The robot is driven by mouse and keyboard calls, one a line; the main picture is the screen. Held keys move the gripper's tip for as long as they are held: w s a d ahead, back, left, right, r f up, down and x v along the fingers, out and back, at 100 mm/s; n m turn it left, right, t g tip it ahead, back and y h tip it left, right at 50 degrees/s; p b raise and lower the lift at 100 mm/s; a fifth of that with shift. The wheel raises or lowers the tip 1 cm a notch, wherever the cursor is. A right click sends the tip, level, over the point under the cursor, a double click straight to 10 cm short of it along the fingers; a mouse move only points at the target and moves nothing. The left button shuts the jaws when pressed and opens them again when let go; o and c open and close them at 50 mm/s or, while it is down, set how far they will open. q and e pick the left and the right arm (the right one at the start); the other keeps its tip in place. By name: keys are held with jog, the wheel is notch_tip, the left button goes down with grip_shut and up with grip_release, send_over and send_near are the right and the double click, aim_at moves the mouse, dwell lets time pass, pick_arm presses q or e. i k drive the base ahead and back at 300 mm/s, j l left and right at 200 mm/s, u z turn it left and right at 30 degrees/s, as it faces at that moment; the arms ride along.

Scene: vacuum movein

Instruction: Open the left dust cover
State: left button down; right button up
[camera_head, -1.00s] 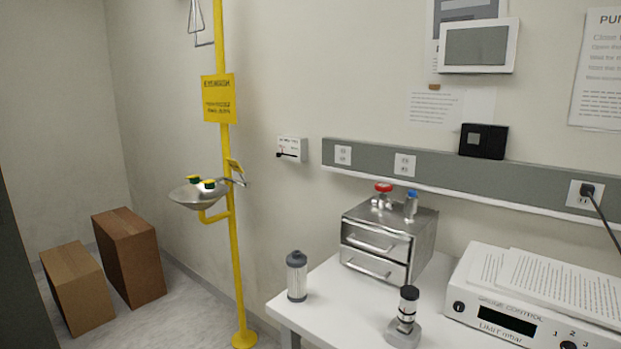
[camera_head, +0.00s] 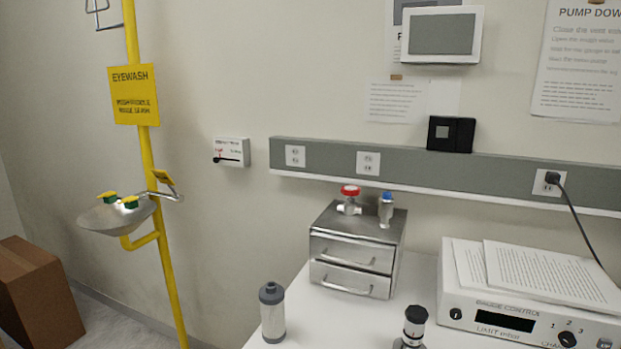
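An eyewash station with a metal bowl (camera_head: 112,217) is mounted on a yellow pole (camera_head: 160,215) at the left of the head view. Two small dust covers with yellow tops and green bodies sit over the bowl. The left dust cover (camera_head: 107,196) is at the bowl's rear left, and the right dust cover (camera_head: 131,202) is close beside it. Both look closed, though they are small in the view. Neither of my grippers is in view, and nothing touches the covers.
A white table (camera_head: 310,325) stands to the right with a steel drawer unit (camera_head: 355,250), a grey canister (camera_head: 272,312), a small black-topped device (camera_head: 413,328) and a gauge controller (camera_head: 530,325). A cardboard box (camera_head: 40,300) stands on the floor at lower left.

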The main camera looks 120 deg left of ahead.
aim_at(111, 193)
jog(key=k+j, duration=0.15)
jog(key=k, duration=0.8)
jog(key=k+j, duration=0.1)
jog(key=k, duration=0.85)
jog(key=k+u, duration=0.3)
jog(key=k+j+u, duration=0.2)
jog(key=k+u, duration=0.15)
jog(key=u, duration=3.2)
